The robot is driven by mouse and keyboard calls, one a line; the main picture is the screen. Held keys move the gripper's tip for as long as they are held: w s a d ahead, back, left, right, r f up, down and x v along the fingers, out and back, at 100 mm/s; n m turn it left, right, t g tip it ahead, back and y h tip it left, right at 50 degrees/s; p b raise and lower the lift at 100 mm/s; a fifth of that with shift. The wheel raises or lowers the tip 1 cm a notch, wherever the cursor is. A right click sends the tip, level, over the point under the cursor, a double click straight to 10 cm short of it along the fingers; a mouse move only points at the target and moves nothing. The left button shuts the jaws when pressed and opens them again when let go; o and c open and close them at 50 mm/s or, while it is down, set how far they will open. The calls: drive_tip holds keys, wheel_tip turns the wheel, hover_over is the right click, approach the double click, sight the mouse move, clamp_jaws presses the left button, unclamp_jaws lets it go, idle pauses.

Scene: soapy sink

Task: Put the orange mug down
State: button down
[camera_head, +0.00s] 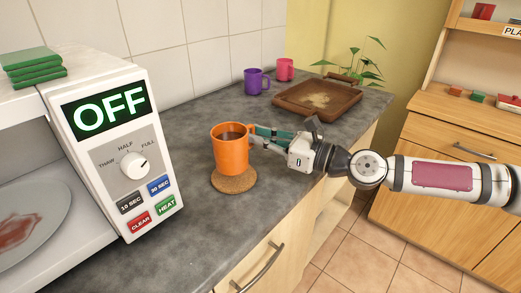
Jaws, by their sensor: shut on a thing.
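The orange mug (233,155) is upright, with brown liquid inside. It is over a round cork coaster (234,181) on the grey counter; I cannot tell whether its base touches the coaster. My gripper (258,139) comes from the right and is shut on the mug at its handle side. The handle and the fingertips partly hide each other.
A microwave (122,150) showing OFF stands close at the left, with green sponges (33,68) on top. Purple (255,82) and pink (285,69) mugs and a brown tray (319,98) stand farther back. The counter's front edge (295,215) is at right.

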drive_tip(key=shift+w, duration=0.25)
drive_tip(key=f, duration=0.1)
drive_tip(key=f+b, duration=0.1)
drive_tip(key=shift+w+a+f, duration=0.1)
drive_tip(key=shift+w+f, duration=0.25)
drive_tip(key=shift+f, duration=0.4)
drive_tip(key=shift+f, duration=0.15)
drive_tip(key=c, duration=1.7)
unclamp_jaws()
drive_tip(key=shift+s, duration=0.1)
drive_tip(key=v, duration=1.2)
